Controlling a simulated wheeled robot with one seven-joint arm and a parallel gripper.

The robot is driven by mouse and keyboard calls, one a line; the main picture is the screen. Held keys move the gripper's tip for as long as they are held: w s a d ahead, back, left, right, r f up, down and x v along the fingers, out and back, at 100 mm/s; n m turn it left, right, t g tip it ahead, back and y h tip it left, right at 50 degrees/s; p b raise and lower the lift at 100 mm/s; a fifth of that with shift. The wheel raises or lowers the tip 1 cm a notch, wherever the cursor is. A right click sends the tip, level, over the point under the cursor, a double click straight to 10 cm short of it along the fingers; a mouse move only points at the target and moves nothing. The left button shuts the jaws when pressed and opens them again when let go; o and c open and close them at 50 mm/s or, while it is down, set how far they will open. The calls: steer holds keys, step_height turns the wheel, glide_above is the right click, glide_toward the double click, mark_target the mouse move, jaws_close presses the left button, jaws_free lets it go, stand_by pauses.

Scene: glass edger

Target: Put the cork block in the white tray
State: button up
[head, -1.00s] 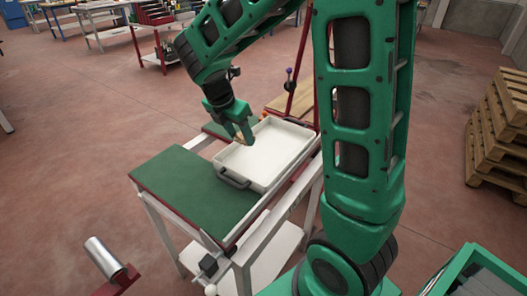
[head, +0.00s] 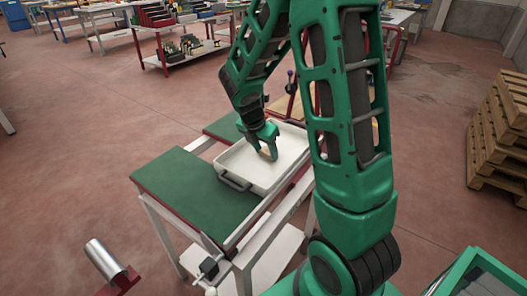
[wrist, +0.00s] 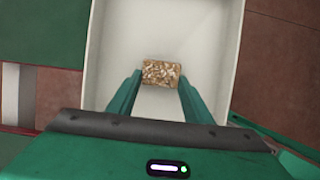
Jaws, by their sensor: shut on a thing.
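The white tray (head: 240,161) sits on the table, with a dark handle at its near left end. My gripper (head: 268,150) is over the tray, pointing down. In the wrist view the cork block (wrist: 162,73), speckled brown, is between the tips of my gripper (wrist: 161,85), which is shut on it. The pale tray floor (wrist: 155,28) shows around and beyond the block. A small tan part of the block shows at the fingertips in the head view. I cannot tell whether the block touches the tray floor.
The table has a green top (head: 185,190), bare to the left of the tray. A red frame stands behind the tray, partly hidden by my arm. A metal cylinder (head: 103,260) is at the lower left. Wooden pallets (head: 500,130) are stacked at the right.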

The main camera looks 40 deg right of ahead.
steer(key=shift+f, duration=0.1)
steer(key=o, duration=1)
steer(key=v, duration=1.2)
steer(key=s+d+r+m+g+y, duration=0.1)
steer(key=s+m+y, duration=0.3)
steer(key=s+m, duration=2.3)
steer(key=shift+s+d+r+m, duration=0.4)
steer(key=shift+d+r+m, duration=0.15)
steer(key=shift+m, duration=0.15)
